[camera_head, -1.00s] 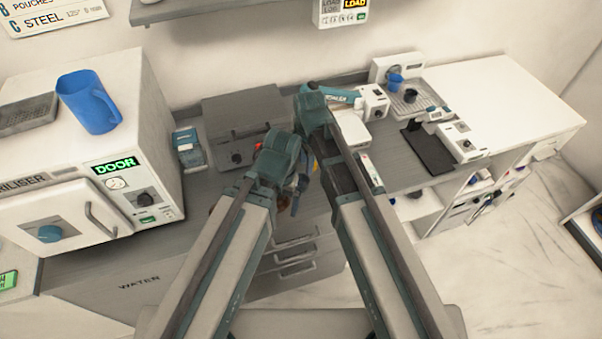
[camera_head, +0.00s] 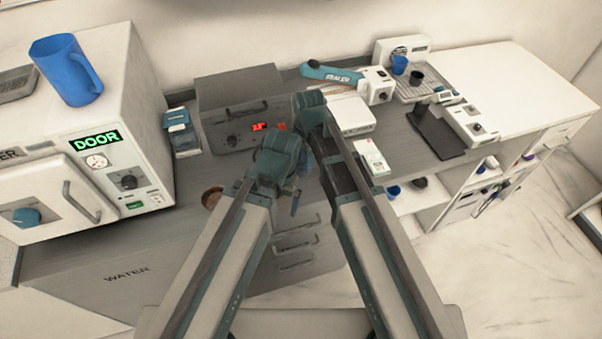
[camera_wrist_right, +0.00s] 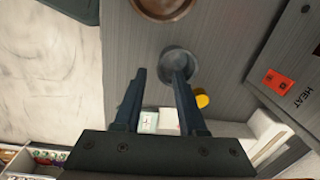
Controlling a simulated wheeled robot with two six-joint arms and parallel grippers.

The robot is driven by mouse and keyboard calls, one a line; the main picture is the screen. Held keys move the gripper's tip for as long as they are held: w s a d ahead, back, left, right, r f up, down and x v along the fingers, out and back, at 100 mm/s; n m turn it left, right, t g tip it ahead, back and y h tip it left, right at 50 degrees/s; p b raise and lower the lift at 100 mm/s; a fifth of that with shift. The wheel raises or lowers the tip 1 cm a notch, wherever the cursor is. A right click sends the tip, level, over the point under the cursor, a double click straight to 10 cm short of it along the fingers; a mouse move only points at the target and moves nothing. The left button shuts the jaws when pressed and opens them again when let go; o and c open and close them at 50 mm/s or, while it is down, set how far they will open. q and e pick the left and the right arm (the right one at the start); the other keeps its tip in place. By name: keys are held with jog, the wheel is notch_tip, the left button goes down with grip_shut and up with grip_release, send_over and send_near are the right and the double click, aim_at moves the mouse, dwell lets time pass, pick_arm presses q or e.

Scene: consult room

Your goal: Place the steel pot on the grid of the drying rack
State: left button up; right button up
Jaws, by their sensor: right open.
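The steel pot (camera_wrist_right: 178,62) is a small round grey vessel seen from above in the right wrist view, on the grey counter. My right gripper (camera_wrist_right: 159,74) is open. Its fingertips are close to the pot, and one overlaps the pot's near edge in the picture; I cannot tell whether they touch. In the head view my arms hide the pot, and only a small dark part of the right gripper (camera_head: 296,200) shows. What seems to be the drying rack, a pale grid tray (camera_head: 437,98), stands at the back right with two cups on it. My left gripper is hidden.
A brown bowl (camera_head: 211,197) is close to the pot, also in the wrist view (camera_wrist_right: 163,6). A grey heater box (camera_head: 240,90) with a red display stands behind. The white steriliser (camera_head: 150,100) with a blue mug (camera_head: 66,70) fills the left. A dark plate (camera_head: 436,138) lies before the rack.

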aim_at(301, 167)
jog(key=f+b, duration=0.5)
jog(key=shift+a+f, duration=0.1)
jog(key=shift+a, duration=0.1)
grip_shut()
dwell(0.4)
